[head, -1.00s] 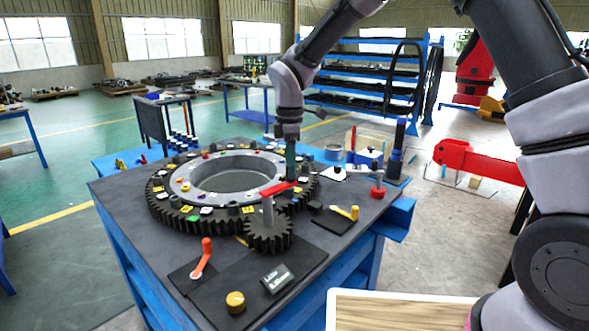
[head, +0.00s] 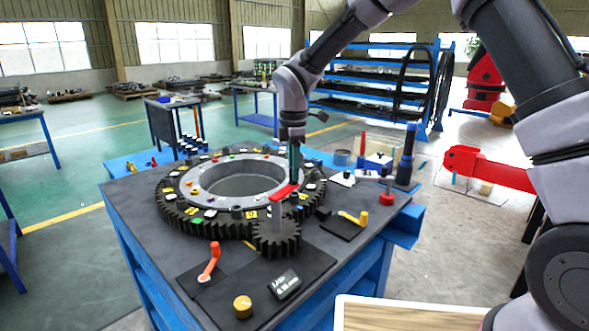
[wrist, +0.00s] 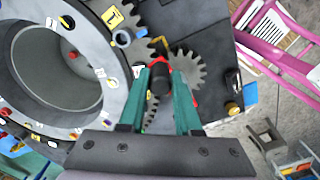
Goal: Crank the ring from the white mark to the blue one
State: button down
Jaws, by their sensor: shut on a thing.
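The toothed dark ring (head: 183,213) with a pale inner collar lies flat on the workbench, with small coloured tags around it. It also fills the upper left of the wrist view (wrist: 62,105). A small dark pinion gear (head: 277,240) sits at its near right edge, with a post and a red crank arm (head: 284,192) on top. My gripper (head: 294,172) is above the arm's far end. In the wrist view its green fingers (wrist: 158,95) are shut on the black crank handle (wrist: 160,80). I cannot tell which tags are the white and blue marks.
An orange crank (head: 210,262), a yellow knob (head: 242,306) and a small display (head: 285,284) sit at the bench front. A yellow-handled lever (head: 356,218), a red knob (head: 387,195) and a dark blue post (head: 408,155) stand to the right.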

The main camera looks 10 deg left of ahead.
jog(key=c, duration=0.6)
grip_release()
jog(key=shift+a, duration=0.15)
notch_tip(320, 180, up, 11)
jog(key=shift+f, duration=0.1)
